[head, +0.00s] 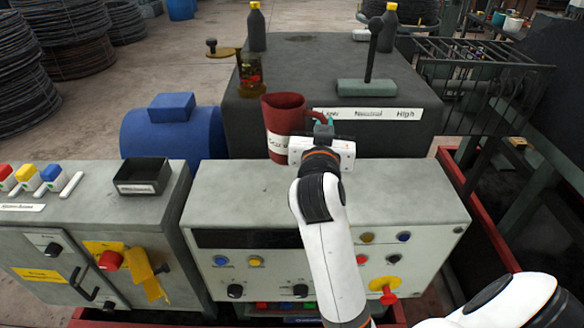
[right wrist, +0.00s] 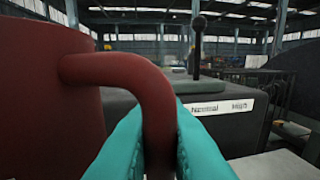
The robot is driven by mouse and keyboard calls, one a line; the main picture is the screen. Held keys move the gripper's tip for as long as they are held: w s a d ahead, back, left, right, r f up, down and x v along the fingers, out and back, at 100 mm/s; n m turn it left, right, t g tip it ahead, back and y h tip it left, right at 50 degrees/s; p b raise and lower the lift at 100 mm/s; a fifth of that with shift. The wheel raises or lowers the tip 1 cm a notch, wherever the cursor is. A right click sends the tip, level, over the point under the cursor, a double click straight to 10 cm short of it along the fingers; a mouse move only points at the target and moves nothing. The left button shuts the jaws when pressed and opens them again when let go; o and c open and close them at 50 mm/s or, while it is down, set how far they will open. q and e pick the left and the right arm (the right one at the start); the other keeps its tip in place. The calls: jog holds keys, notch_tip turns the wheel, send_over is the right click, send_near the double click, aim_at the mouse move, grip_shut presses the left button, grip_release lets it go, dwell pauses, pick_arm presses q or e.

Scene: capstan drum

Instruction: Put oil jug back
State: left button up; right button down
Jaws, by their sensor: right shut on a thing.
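The oil jug (head: 287,118) is dark red with a white label on its front and a handle on its right side. In the head view it is upright in front of the dark gearbox housing (head: 270,62), above the far edge of the grey control cabinet; I cannot tell whether its base touches anything. My right gripper (head: 322,124) is shut on the jug's handle. In the right wrist view the red handle (right wrist: 150,75) passes down between the teal fingertips (right wrist: 160,150), with the jug's body at the left. My left gripper is not in view.
A lever (head: 372,50) on a green base and two dark bottles with yellow caps (head: 256,28) (head: 388,27) are on the housing. An amber glass cup (head: 250,75) is at its left edge. The grey cabinet top (head: 235,195) is mostly clear. A black tray (head: 143,180) is at left.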

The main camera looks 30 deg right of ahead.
jog(key=f, duration=0.9)
jog(key=shift+s+a+p, duration=0.2)
jog(key=shift+a+p, duration=0.05)
jog(key=shift+p, duration=0.05)
jog(key=shift+f, duration=0.2)
jog(key=c, duration=1.5)
grip_release()
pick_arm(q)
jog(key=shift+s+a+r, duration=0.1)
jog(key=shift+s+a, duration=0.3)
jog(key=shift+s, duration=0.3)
pick_arm(e)
jog(key=shift+o, duration=0.2)
